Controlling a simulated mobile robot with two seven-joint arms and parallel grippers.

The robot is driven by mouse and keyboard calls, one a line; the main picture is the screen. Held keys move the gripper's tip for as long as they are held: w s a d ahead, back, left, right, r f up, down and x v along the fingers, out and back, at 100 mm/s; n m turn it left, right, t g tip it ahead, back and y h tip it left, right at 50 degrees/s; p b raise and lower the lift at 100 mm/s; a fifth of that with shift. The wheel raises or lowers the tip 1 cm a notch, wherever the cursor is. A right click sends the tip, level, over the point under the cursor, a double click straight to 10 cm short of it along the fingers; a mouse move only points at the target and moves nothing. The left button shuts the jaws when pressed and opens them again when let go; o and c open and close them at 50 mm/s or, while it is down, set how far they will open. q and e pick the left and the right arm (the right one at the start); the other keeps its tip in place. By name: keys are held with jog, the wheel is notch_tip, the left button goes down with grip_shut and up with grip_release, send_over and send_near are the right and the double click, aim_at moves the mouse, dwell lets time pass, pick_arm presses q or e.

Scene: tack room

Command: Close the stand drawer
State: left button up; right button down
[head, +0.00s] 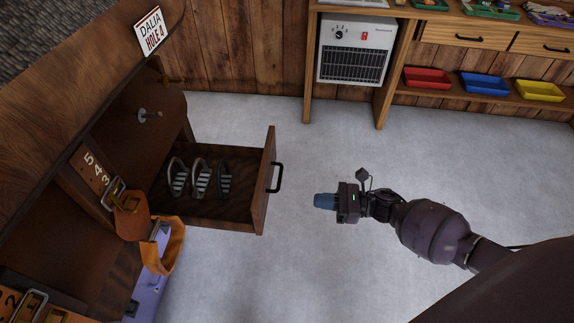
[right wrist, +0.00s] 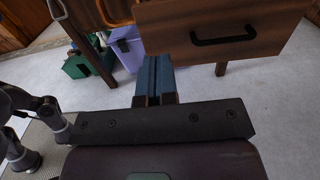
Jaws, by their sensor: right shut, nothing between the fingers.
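The stand drawer (head: 265,190) is pulled out to the right from the dark wooden stand (head: 85,100) in the head view. It has a black bar handle (head: 276,177) on its front. Several striped curved items (head: 201,180) lie inside it. My right gripper (head: 325,201) is shut and empty, to the right of the drawer front and apart from it, pointing toward it. In the right wrist view the shut blue fingertips (right wrist: 155,75) are in front of and below the drawer front (right wrist: 270,28), left of its handle (right wrist: 223,37). My left gripper is not in view.
Orange straps and buckles (head: 160,245) hang at the stand's near end, above a lilac box (head: 145,295). A white heater (head: 354,50) and a shelf with red (head: 427,78), blue and yellow trays are at the back. The floor between gripper and drawer is clear.

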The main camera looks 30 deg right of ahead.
aim_at(261, 195)
jog(key=x, duration=1.2)
jog(key=shift+b, duration=0.3)
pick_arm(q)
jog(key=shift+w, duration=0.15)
pick_arm(e)
jog(key=shift+w+a, duration=0.35)
jog(key=shift+a, duration=0.25)
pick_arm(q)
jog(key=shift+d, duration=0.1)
pick_arm(e)
jog(key=shift+r, duration=0.1)
